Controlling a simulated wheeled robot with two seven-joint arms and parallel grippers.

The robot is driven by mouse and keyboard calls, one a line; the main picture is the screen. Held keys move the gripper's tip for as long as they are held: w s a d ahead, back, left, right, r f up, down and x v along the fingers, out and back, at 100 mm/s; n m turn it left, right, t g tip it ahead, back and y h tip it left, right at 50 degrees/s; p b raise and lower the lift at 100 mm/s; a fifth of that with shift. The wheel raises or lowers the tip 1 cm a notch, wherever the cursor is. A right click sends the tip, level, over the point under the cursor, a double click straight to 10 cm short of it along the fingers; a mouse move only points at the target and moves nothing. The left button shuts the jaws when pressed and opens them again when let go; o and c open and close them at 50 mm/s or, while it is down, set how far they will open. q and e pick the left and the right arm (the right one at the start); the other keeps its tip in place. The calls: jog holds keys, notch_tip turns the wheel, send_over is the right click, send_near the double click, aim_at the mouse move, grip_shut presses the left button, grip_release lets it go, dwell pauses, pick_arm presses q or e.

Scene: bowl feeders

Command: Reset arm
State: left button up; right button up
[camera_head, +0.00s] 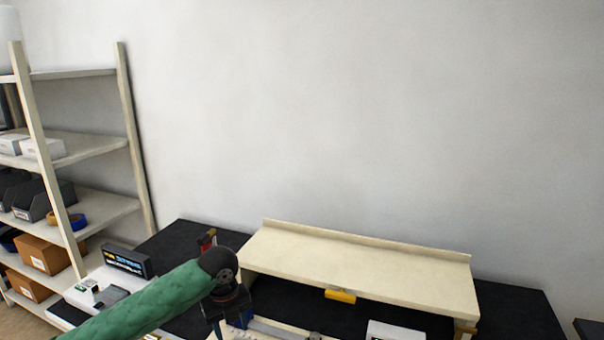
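My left arm comes in from the lower left in a green sleeve and ends in a dark wrist joint. My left gripper (230,308) hangs below this wrist, in front of the left end of a cream shelf unit. Its fingertips are cut off or too small to make out, so I cannot tell if it is open or shut. My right arm and gripper do not show clearly in the view.
The cream raised shelf (360,268) stands on a black table (515,310) against the wall. A dark box (126,261) lies left of my wrist. A tall rack (95,142) with bins stands at left.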

pick_arm(q)
jog(key=s+d+f+n+t+h, duration=0.25)
jog(key=s+d+f+n, duration=0.55)
jog(key=s+f+n, duration=0.5)
jog(key=s+a+f+n+y, duration=0.1)
jog(key=s+a+f+n, duration=0.1)
jog(key=s+a+n, duration=0.65)
jog(key=s+a+f+n+y, duration=0.25)
jog(key=s+n, duration=0.35)
jog(key=s, duration=0.5)
jog(key=s+f+x, duration=0.1)
jog(key=s+x, duration=0.1)
jog(key=x, duration=0.9)
jog(key=s+d+x, duration=0.1)
jog(key=s+x, duration=0.1)
jog(key=x, duration=0.9)
jog(key=s+f, duration=0.3)
jog(key=f, duration=0.8)
jog(key=s+d+f+g+h, duration=0.1)
jog(key=s+f, duration=0.3)
jog(key=f, duration=0.6)
jog(key=shift+d+f, duration=0.3)
jog(key=shift+f, duration=0.05)
jog(key=shift+s, duration=0.2)
